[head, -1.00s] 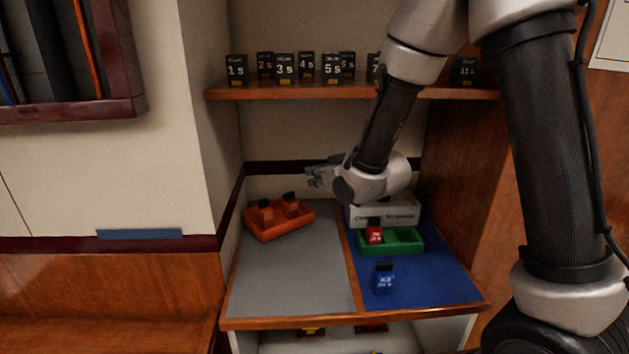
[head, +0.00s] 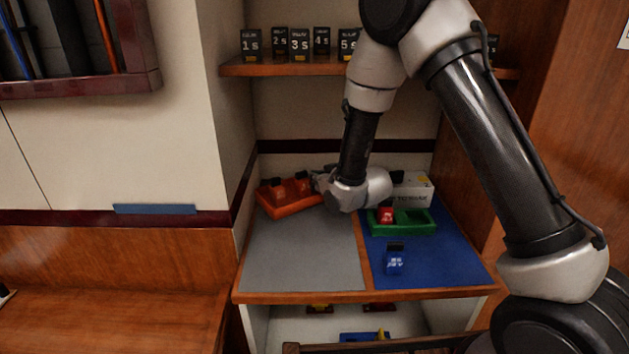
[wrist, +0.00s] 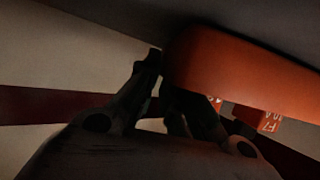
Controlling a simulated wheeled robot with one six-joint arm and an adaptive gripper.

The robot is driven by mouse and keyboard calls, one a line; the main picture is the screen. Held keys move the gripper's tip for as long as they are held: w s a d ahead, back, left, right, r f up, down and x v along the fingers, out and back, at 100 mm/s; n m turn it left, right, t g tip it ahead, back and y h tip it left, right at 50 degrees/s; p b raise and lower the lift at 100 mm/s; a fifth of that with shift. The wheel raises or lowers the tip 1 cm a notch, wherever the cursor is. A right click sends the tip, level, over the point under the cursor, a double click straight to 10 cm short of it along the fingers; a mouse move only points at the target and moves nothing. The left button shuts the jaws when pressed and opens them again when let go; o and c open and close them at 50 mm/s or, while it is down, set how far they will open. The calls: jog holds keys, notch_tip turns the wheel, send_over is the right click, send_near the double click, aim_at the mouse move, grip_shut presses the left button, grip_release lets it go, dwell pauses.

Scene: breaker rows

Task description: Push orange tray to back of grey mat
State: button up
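The orange tray (head: 290,210) sits at the back left of the grey mat (head: 300,252), turned slightly. It holds two orange breakers (head: 279,188). In the head view my gripper (head: 318,181) is at the tray's right end, low beside it. In the wrist view the tray (wrist: 240,75) fills the upper right, and my gripper's fingers (wrist: 160,75) are right at its edge. One fingertip is partly hidden by the tray. I cannot tell whether the fingers touch the tray or hold its wall.
To the right, a blue mat (head: 435,260) carries a green tray (head: 405,229) with a red breaker (head: 386,215), a blue breaker (head: 395,261) and a white box (head: 413,187). A shelf (head: 300,68) with numbered black blocks hangs above. The grey mat's front is clear.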

jog(key=shift+w+a, duration=0.15)
grip_shut()
